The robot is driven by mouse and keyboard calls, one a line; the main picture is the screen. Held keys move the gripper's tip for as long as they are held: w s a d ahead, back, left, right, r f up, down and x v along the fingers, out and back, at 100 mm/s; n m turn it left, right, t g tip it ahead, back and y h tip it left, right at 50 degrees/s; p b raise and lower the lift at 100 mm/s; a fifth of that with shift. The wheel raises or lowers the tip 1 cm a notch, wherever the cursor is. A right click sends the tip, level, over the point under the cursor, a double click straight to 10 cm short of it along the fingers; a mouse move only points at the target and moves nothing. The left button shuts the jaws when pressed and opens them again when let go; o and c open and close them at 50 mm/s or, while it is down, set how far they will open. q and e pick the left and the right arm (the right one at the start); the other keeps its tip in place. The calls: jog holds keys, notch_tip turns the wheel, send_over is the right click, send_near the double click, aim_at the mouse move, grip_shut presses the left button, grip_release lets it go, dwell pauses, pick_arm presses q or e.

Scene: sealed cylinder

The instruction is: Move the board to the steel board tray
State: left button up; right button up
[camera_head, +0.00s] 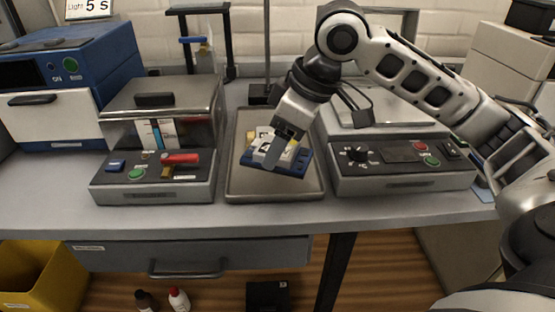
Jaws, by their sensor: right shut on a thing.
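A blue board (293,166) with white and yellow parts on it is over the steel board tray (273,189), between the two bench machines. It seems to rest on the tray or sit very low over it; I cannot tell whether it touches. My right gripper (275,150) reaches down from above, tilted, and is shut on the board or a part on it. The fingers hide some of the board. My left gripper is not in view.
A machine with a clear cover (155,150) and red handle stands left of the tray. A control box with a knob (400,165) stands close on the right. A blue and white oven (62,90) is at the far left. The bench's front strip (200,222) is clear.

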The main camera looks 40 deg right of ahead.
jog(key=shift+w+f, duration=0.4)
jog(key=f, duration=0.2)
jog(key=f+b, duration=0.1)
jog(key=shift+w+f, duration=0.25)
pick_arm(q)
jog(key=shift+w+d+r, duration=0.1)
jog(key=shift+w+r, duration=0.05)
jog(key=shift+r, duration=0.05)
pick_arm(e)
jog(key=shift+f, duration=0.1)
jog(key=o, duration=1)
jog(key=shift+f, duration=0.1)
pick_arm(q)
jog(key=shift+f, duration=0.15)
pick_arm(e)
jog(key=shift+o, duration=0.2)
